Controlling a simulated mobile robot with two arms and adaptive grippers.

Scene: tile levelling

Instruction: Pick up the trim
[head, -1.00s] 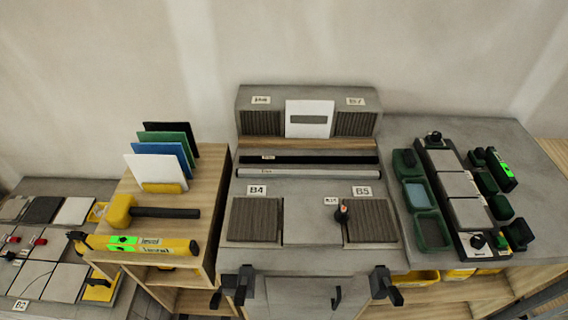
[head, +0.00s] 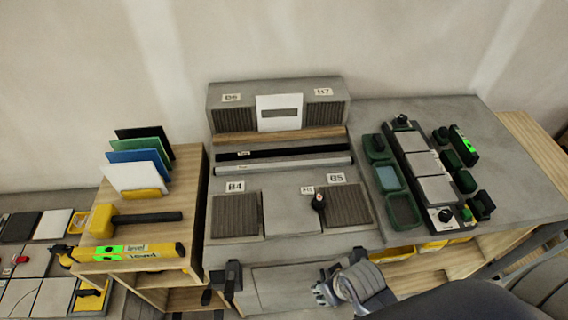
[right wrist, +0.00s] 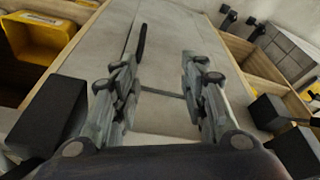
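A long silver bar with a small label, which looks like the trim (head: 290,167), lies across the grey bench (head: 285,275) in the head view. A black bar (head: 300,150), also labelled, lies parallel just behind it. The labels are too small to read surely. My right gripper (head: 318,293) is at the bench's front, well short of both bars. In the right wrist view, its fingers (right wrist: 160,75) are apart with nothing between them, facing a grey surface with a dark handle (right wrist: 141,42). My left gripper is not in view.
Textured tiles (head: 236,215) and a small dark knob (head: 319,201) sit in front of the bars. A ridged block with a white panel (head: 279,113) stands behind. A hammer (head: 150,217) and yellow level (head: 125,252) lie left. Dark clamps (head: 232,278) stick out at the bench front.

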